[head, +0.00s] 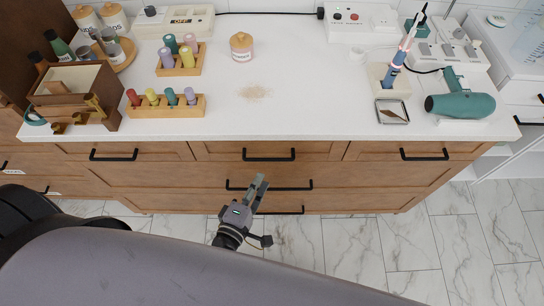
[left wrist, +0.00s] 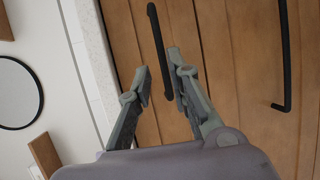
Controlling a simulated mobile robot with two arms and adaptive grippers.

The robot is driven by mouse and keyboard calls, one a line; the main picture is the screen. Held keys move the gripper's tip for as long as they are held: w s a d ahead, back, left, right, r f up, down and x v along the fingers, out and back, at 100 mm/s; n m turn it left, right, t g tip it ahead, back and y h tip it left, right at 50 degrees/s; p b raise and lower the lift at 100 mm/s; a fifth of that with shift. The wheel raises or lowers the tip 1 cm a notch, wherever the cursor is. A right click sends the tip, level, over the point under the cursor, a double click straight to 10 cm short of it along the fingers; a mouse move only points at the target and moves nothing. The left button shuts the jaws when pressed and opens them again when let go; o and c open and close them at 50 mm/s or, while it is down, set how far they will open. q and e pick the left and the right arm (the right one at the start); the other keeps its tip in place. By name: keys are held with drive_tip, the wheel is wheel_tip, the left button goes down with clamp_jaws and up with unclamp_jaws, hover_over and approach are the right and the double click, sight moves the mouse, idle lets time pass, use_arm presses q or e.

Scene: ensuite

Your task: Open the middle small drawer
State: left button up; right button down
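The middle small drawer (head: 225,151) is a wooden front in the top row under the white countertop, and it looks closed. Its black bar handle (head: 268,155) also shows in the left wrist view (left wrist: 156,38). My left gripper (head: 262,180) is in front of the cabinet, just below this handle in the head view. In the left wrist view its two fingers (left wrist: 159,65) are apart, with one end of the handle showing between the fingertips. Contact cannot be told. My right gripper is not in view.
A wide drawer with a black handle (head: 240,186) lies below, also seen in the left wrist view (left wrist: 284,60). Small drawers with handles flank the middle one on the left (head: 113,156) and right (head: 425,155). The countertop (head: 320,100) holds bottles, jars and a teal hair dryer (head: 465,104).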

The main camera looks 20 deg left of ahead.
sight(272, 159)
use_arm(q)
drive_tip(key=x, duration=0.9)
drive_tip(key=shift+w+p, duration=0.3)
drive_tip(key=shift+w, duration=0.05)
drive_tip(key=shift+c, duration=0.2)
clamp_jaws()
